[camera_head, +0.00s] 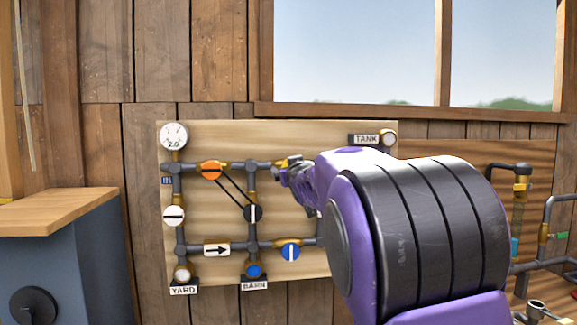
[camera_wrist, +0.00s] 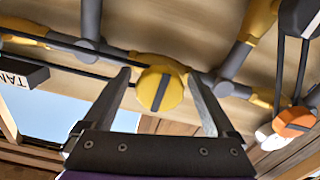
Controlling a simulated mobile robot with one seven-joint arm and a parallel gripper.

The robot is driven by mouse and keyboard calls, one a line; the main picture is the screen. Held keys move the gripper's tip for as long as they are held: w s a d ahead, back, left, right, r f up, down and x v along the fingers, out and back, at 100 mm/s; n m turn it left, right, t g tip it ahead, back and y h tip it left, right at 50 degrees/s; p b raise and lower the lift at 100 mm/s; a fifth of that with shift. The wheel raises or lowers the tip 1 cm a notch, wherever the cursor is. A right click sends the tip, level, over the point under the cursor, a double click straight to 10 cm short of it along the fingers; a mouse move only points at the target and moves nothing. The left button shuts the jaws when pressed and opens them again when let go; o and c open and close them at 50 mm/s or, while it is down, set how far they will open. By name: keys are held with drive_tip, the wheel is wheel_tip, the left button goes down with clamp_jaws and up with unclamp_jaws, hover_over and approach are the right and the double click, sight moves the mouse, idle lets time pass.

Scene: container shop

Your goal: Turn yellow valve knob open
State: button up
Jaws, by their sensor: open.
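The yellow valve knob (camera_wrist: 160,90) is a round disc with a dark bar across its face, running nearly upright and slightly tilted in the wrist view. It sits on the grey pipe run of the valve board. My gripper (camera_wrist: 159,74) is open, with one finger on each side of the knob in the picture. Gaps show between the knob and both fingers; I cannot tell whether the fingertips reach past its face. In the head view my gripper (camera_head: 288,172) is at the upper pipe, and my arm hides the knob there.
The wooden valve board (camera_head: 215,265) also carries an orange knob (camera_head: 211,170), a white knob (camera_head: 173,215), a black-and-white knob (camera_head: 253,213), a blue knob (camera_head: 291,252) and a gauge (camera_head: 173,136). A TANK sign (camera_head: 365,139) is at upper right. A blue cabinet (camera_head: 75,260) stands left.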

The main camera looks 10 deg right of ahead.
drive_tip(key=shift+s, duration=0.1)
drive_tip(key=c, duration=1.4)
drive_tip(key=shift+o, duration=0.2)
drive_tip(key=shift+n+b, duration=1.2)
drive_tip(key=shift+n, duration=0.3)
drive_tip(key=n+b, duration=0.2)
drive_tip(key=n, duration=0.3)
drive_tip(key=n+b, duration=0.1)
drive_tip(key=n, duration=0.4)
drive_tip(key=shift+r, duration=0.1)
drive_tip(key=n+b, duration=0.1)
drive_tip(key=n, duration=0.3)
drive_tip(key=shift+n, duration=0.4)
